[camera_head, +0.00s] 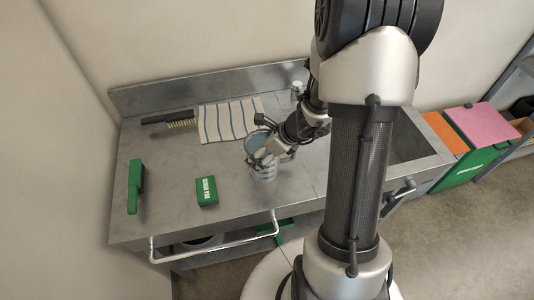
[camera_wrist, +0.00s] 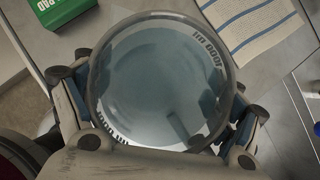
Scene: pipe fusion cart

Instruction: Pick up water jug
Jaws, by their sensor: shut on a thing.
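The water jug (camera_head: 262,172) is a pale, see-through round vessel on the steel cart top, left of my arm in the head view. In the wrist view the jug (camera_wrist: 160,80) is seen from above, with its round rim filling the middle and dark lettering on its wall. My gripper (camera_head: 268,156) is at the jug, and in the wrist view its fingers (camera_wrist: 158,108) lie on both sides of it, shut on it. The jug looks upright. My gripper hides part of it, and I cannot tell whether its base touches the cart top.
A rail (camera_head: 215,245) runs along the front. Bare steel surrounds the green box.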

